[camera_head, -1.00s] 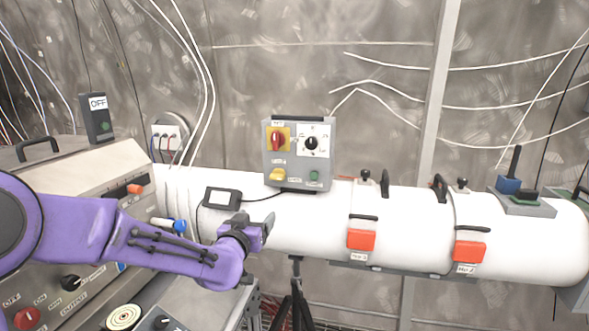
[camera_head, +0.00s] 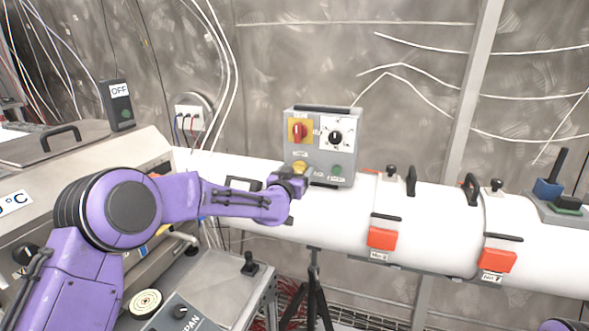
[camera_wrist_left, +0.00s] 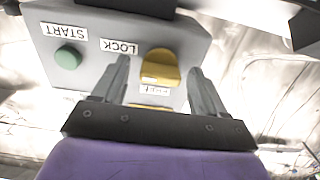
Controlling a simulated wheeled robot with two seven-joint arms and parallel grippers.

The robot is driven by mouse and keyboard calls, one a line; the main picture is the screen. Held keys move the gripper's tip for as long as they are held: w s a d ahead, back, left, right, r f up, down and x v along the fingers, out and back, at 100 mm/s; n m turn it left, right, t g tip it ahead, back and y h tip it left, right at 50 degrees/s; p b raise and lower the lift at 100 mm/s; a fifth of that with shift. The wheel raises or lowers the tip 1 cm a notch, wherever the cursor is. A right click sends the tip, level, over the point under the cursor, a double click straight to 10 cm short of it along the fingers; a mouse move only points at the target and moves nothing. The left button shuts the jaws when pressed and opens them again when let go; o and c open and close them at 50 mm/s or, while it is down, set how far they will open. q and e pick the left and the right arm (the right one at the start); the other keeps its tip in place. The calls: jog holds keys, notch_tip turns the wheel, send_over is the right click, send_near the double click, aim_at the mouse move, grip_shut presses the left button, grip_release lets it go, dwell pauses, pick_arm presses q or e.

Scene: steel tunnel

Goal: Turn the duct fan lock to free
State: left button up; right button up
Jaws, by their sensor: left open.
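The duct fan lock is a yellow knob low on a grey control box (camera_head: 345,175). In the head view the knob (camera_head: 300,167) shows just above my left gripper (camera_head: 297,180), which partly covers that corner of the box. In the left wrist view the knob (camera_wrist_left: 160,68) shows between the two fingertips of my left gripper (camera_wrist_left: 158,78). The fingers are apart, with a gap on either side of the knob. An upside-down LOCK label (camera_wrist_left: 120,47) is beside it, and another small label, apparently FREE, is partly visible near it. My right gripper is out of view.
The box also carries a red rotary switch on yellow (camera_head: 299,131), a black dial (camera_head: 335,137) and a green START button (camera_wrist_left: 69,57). A white duct (camera_head: 430,220) with orange latches (camera_head: 383,238) runs behind and right. A tripod (camera_head: 315,290) stands below.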

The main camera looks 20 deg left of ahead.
pick_arm(q)
jog(key=shift+s, duration=0.1)
jog(key=c, duration=1.1)
jog(key=shift+o, duration=0.2)
jog(key=shift+a, duration=0.15)
jog(key=shift+f+n+b, duration=0.1)
jog(key=shift+n+b, duration=4.55)
jog(key=shift+n, duration=4.25)
